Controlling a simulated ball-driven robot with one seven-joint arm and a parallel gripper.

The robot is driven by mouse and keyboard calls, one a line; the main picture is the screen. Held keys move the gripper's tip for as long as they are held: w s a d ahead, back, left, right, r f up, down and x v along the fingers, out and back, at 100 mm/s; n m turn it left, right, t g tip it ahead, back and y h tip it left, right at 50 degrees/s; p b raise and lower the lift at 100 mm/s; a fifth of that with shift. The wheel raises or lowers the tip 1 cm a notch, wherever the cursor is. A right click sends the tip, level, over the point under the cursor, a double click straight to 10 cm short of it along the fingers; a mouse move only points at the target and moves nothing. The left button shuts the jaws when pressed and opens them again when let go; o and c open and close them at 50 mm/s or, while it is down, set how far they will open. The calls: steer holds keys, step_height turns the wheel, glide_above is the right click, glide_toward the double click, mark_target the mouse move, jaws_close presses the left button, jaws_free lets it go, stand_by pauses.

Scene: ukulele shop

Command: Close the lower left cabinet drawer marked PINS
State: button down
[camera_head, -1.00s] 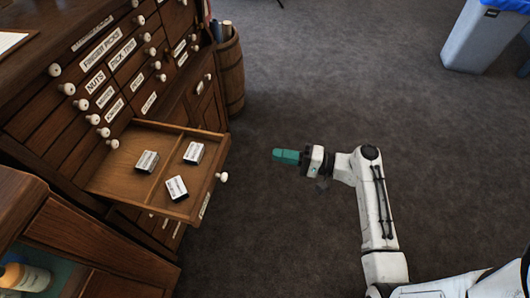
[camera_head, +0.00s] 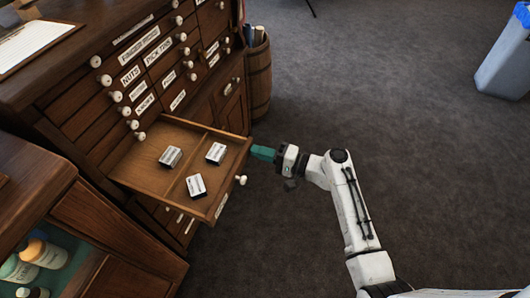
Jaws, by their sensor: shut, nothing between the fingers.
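The pulled-out drawer (camera_head: 157,181) juts from the wooden cabinet (camera_head: 70,107). It has a divider, and three small labelled boxes (camera_head: 196,186) lie inside. A white knob (camera_head: 240,180) and a label (camera_head: 221,206) are on its front; the label's text is too oblique to read. My gripper (camera_head: 262,153) has teal fingers, shut and empty. Its tips are beside the right end of the drawer front in the picture, above the knob; I cannot tell whether they touch it.
A barrel (camera_head: 258,80) stands by the cabinet's far end. A wooden counter (camera_head: 30,180) with bottles (camera_head: 42,252) on a lower shelf is at the left. A grey bin (camera_head: 505,65) stands at the upper right. The dark carpet (camera_head: 400,110) between is clear.

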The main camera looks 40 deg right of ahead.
mark_target(169, 128)
steer(key=b+x, duration=1.5)
steer(key=x, duration=1.6)
steer(key=shift+f, duration=0.1)
steer(key=shift+w+a+b, duration=0.2)
steer(key=shift+w+b, duration=0.05)
steer(key=shift+b, duration=0.05)
steer(key=shift+w+r, duration=0.15)
steer(key=shift+r, duration=0.2)
steer(key=shift+a, duration=0.1)
